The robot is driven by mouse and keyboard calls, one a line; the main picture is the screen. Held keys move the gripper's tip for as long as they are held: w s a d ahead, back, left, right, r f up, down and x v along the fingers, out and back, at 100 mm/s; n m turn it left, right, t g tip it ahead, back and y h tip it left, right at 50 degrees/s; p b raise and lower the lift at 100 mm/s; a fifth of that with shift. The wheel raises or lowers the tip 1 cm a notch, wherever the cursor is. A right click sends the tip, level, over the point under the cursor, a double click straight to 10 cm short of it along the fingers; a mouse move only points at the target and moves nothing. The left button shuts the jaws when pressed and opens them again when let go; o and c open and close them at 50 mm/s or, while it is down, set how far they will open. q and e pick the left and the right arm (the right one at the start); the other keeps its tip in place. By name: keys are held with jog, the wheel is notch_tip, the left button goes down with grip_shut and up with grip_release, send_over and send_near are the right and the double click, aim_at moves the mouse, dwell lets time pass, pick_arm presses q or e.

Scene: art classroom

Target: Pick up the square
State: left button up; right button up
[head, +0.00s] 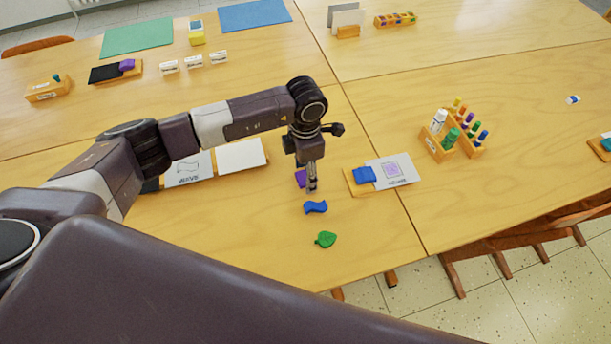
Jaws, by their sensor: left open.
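A purple piece (300,178) lies on the table, partly hidden behind my left gripper, so its full outline cannot be told. A card (404,176) with a purple square drawn on it lies to the right, and a blue, roughly square block (364,174) sits beside it on a wooden holder (352,185). My left gripper (312,187) points down just right of the purple piece in the picture, with its fingers open. Whether it touches the piece cannot be told. My right gripper is not in view.
A blue wavy piece (315,207) and a green leaf-shaped piece (325,239) lie in front of the gripper. White cards (241,155) lie behind my left arm. A marker rack (466,130) and a holder with bottles (438,146) stand at right. The table's front edge is near the leaf.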

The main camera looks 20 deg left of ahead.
pick_arm(q)
jog(key=c, duration=0.6)
jog(key=shift+c, duration=1.2)
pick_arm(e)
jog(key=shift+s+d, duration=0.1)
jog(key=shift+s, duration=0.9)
pick_arm(q)
jog(key=shift+r, duration=0.1)
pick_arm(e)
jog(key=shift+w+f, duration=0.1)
